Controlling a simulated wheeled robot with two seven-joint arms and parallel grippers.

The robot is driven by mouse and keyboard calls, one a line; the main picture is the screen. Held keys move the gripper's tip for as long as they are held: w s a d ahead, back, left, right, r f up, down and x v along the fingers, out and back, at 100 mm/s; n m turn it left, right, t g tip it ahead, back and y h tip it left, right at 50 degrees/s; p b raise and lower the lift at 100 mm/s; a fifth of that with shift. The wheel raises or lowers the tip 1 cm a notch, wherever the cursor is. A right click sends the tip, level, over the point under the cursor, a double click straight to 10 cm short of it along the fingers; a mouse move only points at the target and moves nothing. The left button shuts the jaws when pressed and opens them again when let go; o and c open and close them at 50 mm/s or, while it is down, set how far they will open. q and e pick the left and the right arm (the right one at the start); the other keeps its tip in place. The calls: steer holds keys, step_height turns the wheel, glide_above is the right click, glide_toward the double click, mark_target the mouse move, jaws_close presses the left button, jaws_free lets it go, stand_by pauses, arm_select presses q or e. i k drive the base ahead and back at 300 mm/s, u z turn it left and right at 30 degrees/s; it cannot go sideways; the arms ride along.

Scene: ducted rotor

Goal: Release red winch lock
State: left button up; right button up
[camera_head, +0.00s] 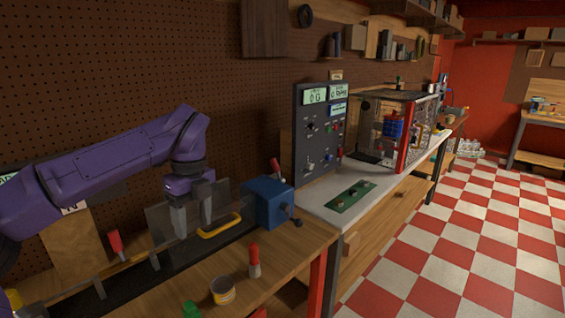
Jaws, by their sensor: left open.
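Another red handle (115,243) tilts up from the dark rail at the left. My left gripper (193,222) points down, open, just left of the blue box. It is over the dark rail, close to a yellow handle (220,227) and a clear panel. I see nothing between its fingers. My right gripper is out of view.
A red-topped bottle-like item (254,261), a small yellow-and-white tub (222,291) and a green item (191,310) sit at the bench front. A dark control panel (320,130) and a clear-walled cage (390,130) stand on the white bench to the right.

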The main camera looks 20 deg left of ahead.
mark_target(274, 165)
steer(key=u, duration=0.05)
steer(key=i, duration=1.9)
